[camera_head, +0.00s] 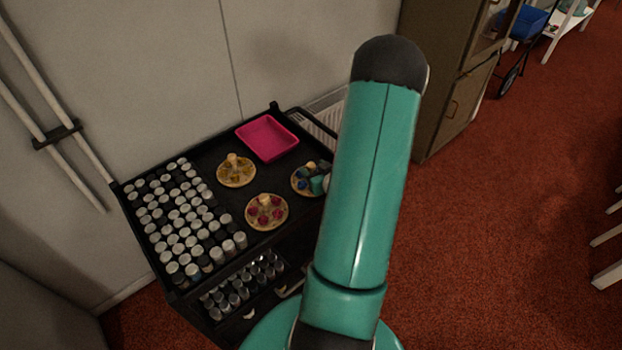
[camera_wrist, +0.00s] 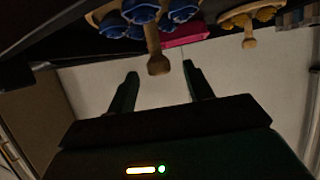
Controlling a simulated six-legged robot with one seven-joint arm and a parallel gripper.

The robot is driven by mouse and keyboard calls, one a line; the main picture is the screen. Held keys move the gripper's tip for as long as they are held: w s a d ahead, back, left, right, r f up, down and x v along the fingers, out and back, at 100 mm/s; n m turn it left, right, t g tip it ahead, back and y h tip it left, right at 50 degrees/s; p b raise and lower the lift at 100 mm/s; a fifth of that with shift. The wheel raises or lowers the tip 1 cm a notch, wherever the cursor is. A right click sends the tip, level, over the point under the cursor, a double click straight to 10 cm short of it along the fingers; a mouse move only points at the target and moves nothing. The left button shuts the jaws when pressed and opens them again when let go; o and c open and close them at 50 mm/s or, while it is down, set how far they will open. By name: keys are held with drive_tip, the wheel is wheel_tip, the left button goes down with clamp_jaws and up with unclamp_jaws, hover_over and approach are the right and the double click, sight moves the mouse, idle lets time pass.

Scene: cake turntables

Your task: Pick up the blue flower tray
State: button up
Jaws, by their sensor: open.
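The blue flower tray (camera_head: 296,186) is a round wooden tray on the right side of the black cart's top, partly hidden by my arm in the head view. In the wrist view its blue flowers (camera_wrist: 143,13) show at the top, inverted, with its wooden knob handle (camera_wrist: 153,42) pointing down between my fingers. My gripper (camera_wrist: 160,76) is open, one finger on each side of the knob's end. I see no clear contact with the knob.
Trays with yellow flowers (camera_head: 236,181) and red flowers (camera_head: 250,222) stand left of the blue one. A pink square bin (camera_head: 267,138) sits behind. Several white-topped jars (camera_head: 180,215) fill the cart's left side. A cabinet (camera_head: 440,80) stands to the right.

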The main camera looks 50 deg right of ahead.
drive_tip(key=x, duration=0.2)
drive_tip(key=shift+w+d+f, duration=0.15)
drive_tip(key=shift+w, duration=0.15)
clamp_jaws()
